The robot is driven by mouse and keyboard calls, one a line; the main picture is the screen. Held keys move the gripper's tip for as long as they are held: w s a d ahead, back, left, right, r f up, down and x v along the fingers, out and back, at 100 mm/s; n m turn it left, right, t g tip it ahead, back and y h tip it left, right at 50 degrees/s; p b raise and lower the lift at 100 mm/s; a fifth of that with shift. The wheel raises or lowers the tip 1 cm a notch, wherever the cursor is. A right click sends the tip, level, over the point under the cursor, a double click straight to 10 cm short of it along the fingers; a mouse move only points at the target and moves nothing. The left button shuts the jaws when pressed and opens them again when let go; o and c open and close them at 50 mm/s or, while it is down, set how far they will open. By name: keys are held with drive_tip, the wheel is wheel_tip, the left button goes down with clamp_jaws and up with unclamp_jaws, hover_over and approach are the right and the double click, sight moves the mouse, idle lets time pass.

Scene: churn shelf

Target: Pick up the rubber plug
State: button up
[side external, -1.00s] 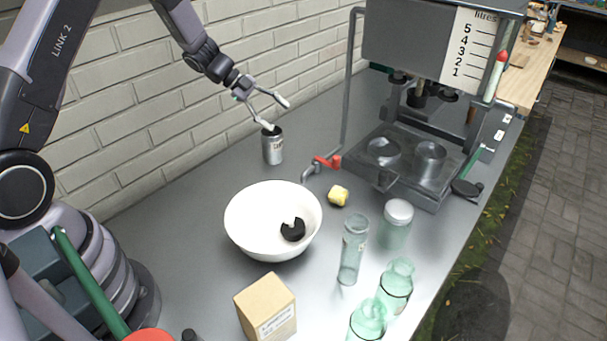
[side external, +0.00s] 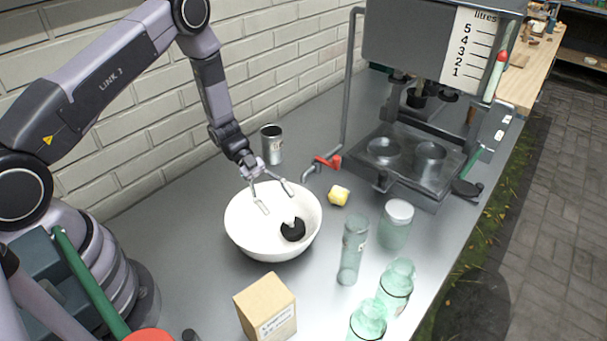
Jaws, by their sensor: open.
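The rubber plug (side external: 292,232) looks like a small black rounded piece with a pale notch at its top. It lies inside the white bowl (side external: 240,232), right of the bowl's middle. My gripper (side external: 278,200) is open and empty over the back part of the bowl, with its fingers pointing down and to the right. The plug is just in front of the fingertips, apart from them as far as I can tell. The exact height of the fingertips over the bowl is hard to judge.
A metal can (side external: 271,146) stands behind the bowl by the brick wall. A red-handled tap (side external: 326,163) and a yellow lump (side external: 338,195) are to the right. A cardboard box (side external: 266,308) and glass jars (side external: 353,250) stand in front. A dispensing machine (side external: 415,160) is at the back right.

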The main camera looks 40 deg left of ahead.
sight(287, 216)
drive_tip(key=x, duration=0.5)
clamp_jaws()
